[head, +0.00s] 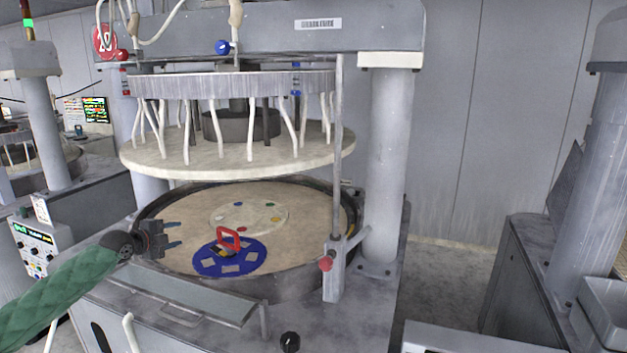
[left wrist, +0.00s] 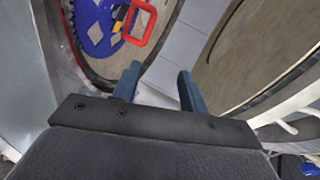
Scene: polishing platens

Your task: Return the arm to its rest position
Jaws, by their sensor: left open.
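My left gripper (head: 174,235) is open and empty in the head view, over the left part of the round lower platen (head: 180,213). It stands left of the blue disc (head: 207,263) and apart from it. The blue disc lies on the platen, with several pale diamond-shaped pieces and a red handle (head: 229,238). In the left wrist view both fingers (left wrist: 158,88) are spread with nothing between them. The blue disc (left wrist: 92,30) and red handle (left wrist: 142,22) show at the top of that view. My right gripper is not in view.
The beige upper platen (head: 225,165) hangs above the lower one on white hoses. A grey post (head: 338,150) with a red knob (head: 326,263) stands at the right rim. A tray-like ledge (head: 195,297) is in front. Machine columns (head: 392,160) flank the platens. Floor shows at right.

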